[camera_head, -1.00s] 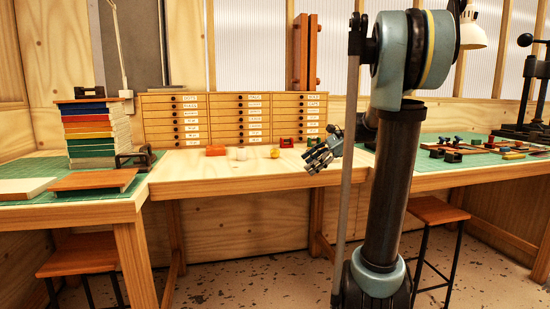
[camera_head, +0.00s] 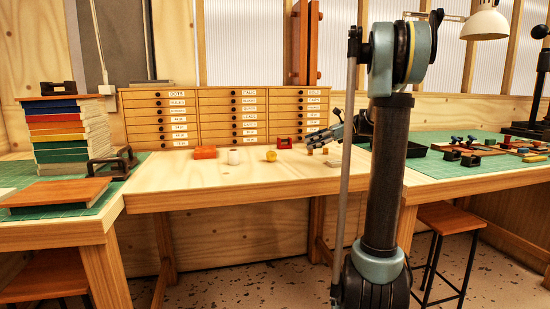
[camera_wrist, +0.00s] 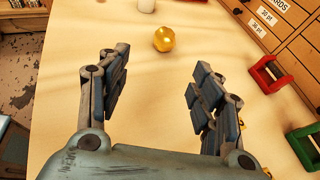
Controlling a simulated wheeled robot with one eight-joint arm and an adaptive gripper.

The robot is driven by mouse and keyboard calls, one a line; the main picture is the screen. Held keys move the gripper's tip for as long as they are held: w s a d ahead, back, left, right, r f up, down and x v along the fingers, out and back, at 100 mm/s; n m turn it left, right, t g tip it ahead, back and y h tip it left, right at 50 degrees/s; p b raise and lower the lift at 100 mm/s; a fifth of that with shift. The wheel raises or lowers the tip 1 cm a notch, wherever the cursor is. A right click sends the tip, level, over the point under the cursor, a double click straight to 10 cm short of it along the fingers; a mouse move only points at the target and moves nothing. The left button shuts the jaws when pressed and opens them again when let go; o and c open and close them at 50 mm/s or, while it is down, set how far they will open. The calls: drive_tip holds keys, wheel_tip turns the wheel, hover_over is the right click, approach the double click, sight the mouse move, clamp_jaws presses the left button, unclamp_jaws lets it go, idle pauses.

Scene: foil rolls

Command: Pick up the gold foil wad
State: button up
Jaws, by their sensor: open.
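The gold foil wad (camera_head: 271,156) is a small shiny yellow ball on the middle light-wood table. It also shows in the wrist view (camera_wrist: 164,39), ahead of my gripper and between the lines of its fingers. My gripper (camera_wrist: 155,85) is open and empty, with its two jointed fingers spread wide. In the head view my gripper (camera_head: 318,138) is to the right of the wad, above the table and apart from it.
A white roll (camera_head: 234,157) and an orange-red block (camera_head: 205,152) stand left of the wad. A red frame (camera_wrist: 271,74) and a green frame (camera_wrist: 306,146) are right of my gripper. Labelled drawers (camera_head: 226,116) line the back. Table between wad and gripper is clear.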

drive_tip(key=shift+w+a, duration=0.25)
drive_tip(key=shift+a, duration=0.05)
approach(273, 152)
drive_tip(key=a+f, duration=0.1)
drive_tip(key=a, duration=0.1)
drive_tip(key=a+f, duration=0.1)
drive_tip(key=shift+w+a+f, duration=0.1)
drive_tip(key=shift+a+f, duration=0.3)
drive_tip(key=shift+x, duration=2.85)
drive_tip(key=shift+w+r, duration=0.1)
drive_tip(key=shift+r, duration=0.05)
drive_tip(key=c, duration=0.9)
